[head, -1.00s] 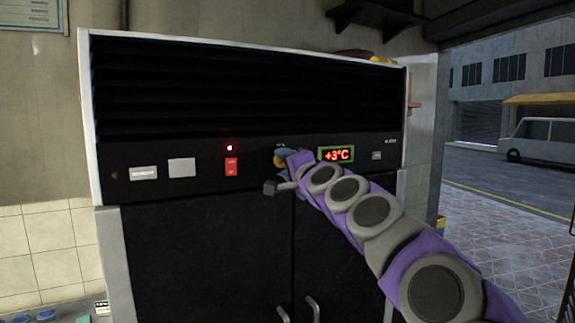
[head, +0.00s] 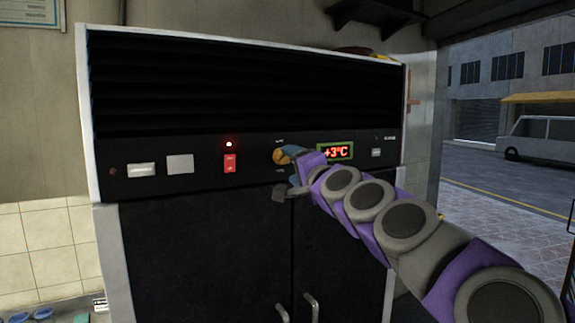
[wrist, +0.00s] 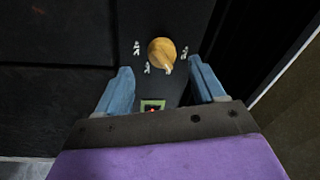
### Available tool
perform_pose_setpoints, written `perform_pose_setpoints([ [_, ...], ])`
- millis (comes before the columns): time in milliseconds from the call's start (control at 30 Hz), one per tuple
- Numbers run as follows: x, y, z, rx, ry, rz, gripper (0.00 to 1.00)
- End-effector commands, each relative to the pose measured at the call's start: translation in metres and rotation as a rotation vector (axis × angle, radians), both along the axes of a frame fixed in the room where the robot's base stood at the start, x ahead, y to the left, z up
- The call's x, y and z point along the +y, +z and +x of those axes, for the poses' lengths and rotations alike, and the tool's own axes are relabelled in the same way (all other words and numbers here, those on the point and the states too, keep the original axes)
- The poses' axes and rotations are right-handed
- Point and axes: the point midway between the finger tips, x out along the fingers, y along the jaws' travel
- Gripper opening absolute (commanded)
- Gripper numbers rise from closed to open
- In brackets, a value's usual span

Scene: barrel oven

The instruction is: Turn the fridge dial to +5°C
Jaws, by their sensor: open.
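The fridge dial (head: 279,157) is a round yellow-orange knob on the black control panel. In the wrist view the dial (wrist: 161,52) sits just beyond the fingertips, roughly midway between them, with small white marks around it. The display (head: 335,152) to its right reads +3°C in red. It also shows small between the fingers in the wrist view (wrist: 153,105). My gripper (head: 287,171) is at the panel by the dial, partly covering its right side in the head view.
The panel also carries a red switch (head: 230,163) with a lit red light above it, and pale plates at left. The fridge doors (head: 200,260) below have metal handles (head: 312,306). A street with a van (head: 545,138) is open at right.

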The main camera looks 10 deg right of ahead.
Motion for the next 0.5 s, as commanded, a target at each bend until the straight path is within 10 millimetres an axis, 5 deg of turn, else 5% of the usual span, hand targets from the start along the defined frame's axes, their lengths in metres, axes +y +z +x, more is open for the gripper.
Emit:
perform_pose_setpoints([
  [500,-0.022,-0.011,-0.081,0.001,-0.002,-0.001,0.68],
])
